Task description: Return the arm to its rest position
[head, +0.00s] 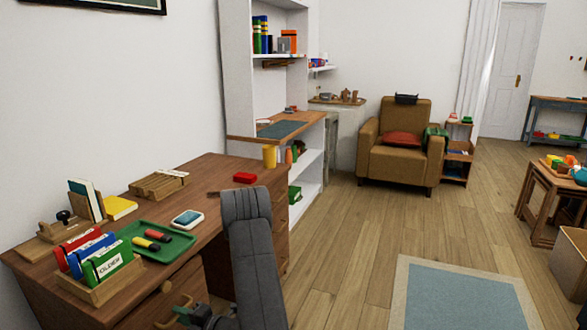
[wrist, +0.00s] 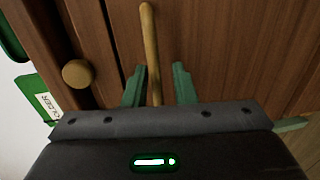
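My arm's grey padded link (head: 252,255) rises in front of the desk in the head view. My gripper (head: 187,313) is low at the desk front, partly cut off by the bottom edge. In the wrist view its two green fingers (wrist: 159,87) stand apart, with a wooden bar handle (wrist: 150,45) between them. A gap shows on at least the right side of the bar. I cannot tell whether the left finger touches it. Nothing is lifted in the gripper.
A round knob (wrist: 77,73) is left of the bar. A white shelf unit (head: 310,170) stands beyond. Open floor (head: 350,240) lies to the right.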

